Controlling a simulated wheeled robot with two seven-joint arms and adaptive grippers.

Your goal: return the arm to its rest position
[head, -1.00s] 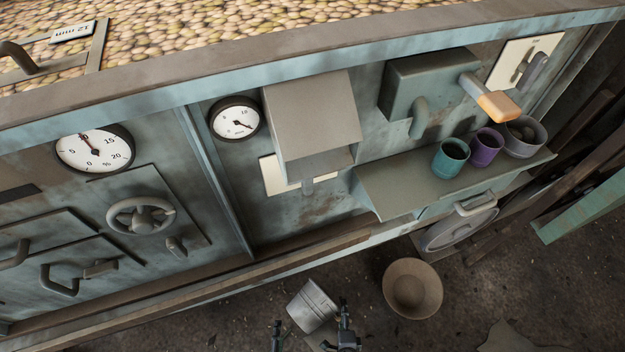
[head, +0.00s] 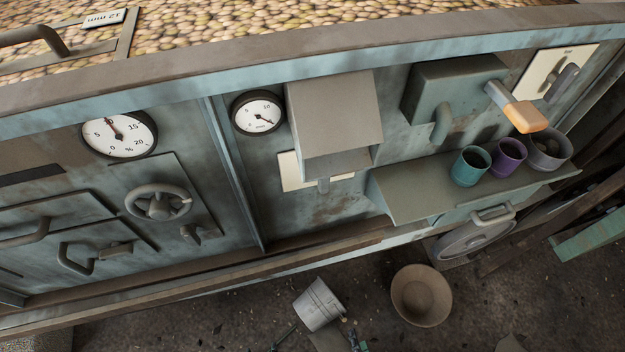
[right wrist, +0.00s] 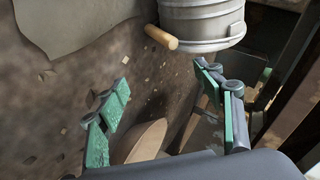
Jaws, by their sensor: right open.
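My right gripper (head: 316,343) shows only by its fingertips at the bottom edge of the head view, low over the floor by the grey bucket. In the right wrist view the right gripper (right wrist: 163,88) has its two green-padded fingers spread wide with nothing between them. The rest of the right arm is out of the head view. My left gripper is not in view.
The bucket (right wrist: 200,22) lies beyond the fingers in the wrist view. A shelf (head: 405,195) holds teal, purple and grey cups.

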